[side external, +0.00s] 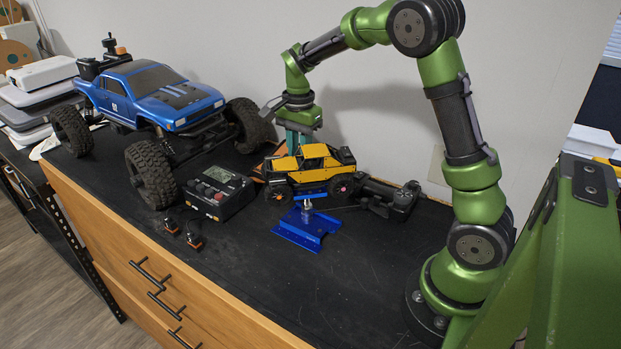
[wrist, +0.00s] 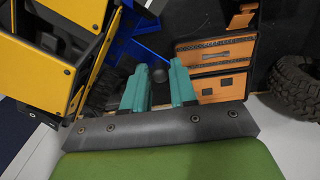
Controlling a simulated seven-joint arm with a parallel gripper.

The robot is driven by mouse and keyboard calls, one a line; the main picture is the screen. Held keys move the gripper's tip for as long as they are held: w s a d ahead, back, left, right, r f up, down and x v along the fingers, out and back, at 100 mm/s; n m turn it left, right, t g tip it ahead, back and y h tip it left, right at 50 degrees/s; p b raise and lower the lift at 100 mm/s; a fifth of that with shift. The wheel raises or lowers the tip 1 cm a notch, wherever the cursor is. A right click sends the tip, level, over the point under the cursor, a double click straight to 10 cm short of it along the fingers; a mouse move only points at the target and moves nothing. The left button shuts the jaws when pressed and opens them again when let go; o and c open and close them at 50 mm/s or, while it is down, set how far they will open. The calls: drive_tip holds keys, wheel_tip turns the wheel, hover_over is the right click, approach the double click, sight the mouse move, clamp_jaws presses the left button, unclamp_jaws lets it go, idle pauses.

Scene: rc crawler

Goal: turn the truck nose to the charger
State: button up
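The small yellow truck (side external: 312,157) sits raised on a blue stand (side external: 304,228). Its lower, hood-like end seems to point left in the side view; I cannot be sure which end is the nose. The black charger (side external: 218,192), with a display and red buttons, lies left of the truck. My gripper (side external: 297,143) points down behind the truck, which partly hides its teal fingers. In the wrist view, my gripper (wrist: 158,88) has its fingers apart with nothing clearly held. The truck (wrist: 65,50) is at the left there, close beside one finger; contact is unclear.
A large blue truck (side external: 160,92) with big tyres stands at the left. An orange-and-black box (wrist: 210,65) lies beside my fingers. A black device (side external: 388,197) lies right of the yellow truck. Small connectors (side external: 193,236) lie near the front edge. The black top (side external: 340,285) is clear at front right.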

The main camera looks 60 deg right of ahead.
drive_tip(key=shift+o, duration=1.3)
drive_tip(key=shift+r, duration=0.1)
wheel_tip(320, 180, up, 17)
wheel_tip(320, 180, down, 17)
drive_tip(key=n, duration=0.7)
drive_tip(key=shift+c, duration=0.2)
